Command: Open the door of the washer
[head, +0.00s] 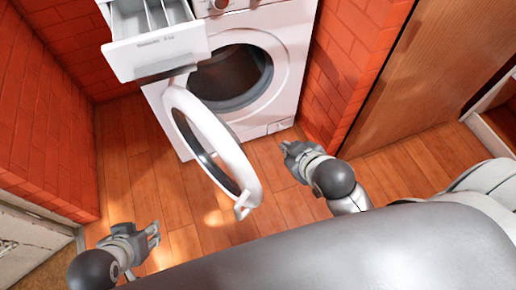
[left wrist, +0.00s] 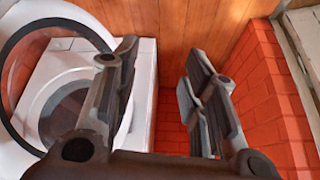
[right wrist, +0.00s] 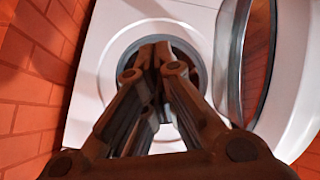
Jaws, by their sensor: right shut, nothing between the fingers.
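The white washer (head: 284,50) stands against the brick wall, its round drum opening (head: 232,78) uncovered. Its door (head: 228,148), a white ring with dark glass, stands swung wide open toward me, hinged on the left side of the opening. My left gripper (head: 153,236) is open and empty, low at the left, apart from the door. In the left wrist view the door ring (left wrist: 75,12) shows at the left, beyond the fingers. My right gripper (head: 290,150) is shut and empty, to the right of the door and in front of the washer. In the right wrist view its fingers (right wrist: 152,55) overlap the drum opening.
The washer's detergent drawer (head: 155,50) is pulled out at the top left, above the door. Red brick walls (head: 40,110) flank the washer. A wooden panel (head: 415,80) is at the right. Wooden floor (head: 190,215) is clear between my grippers.

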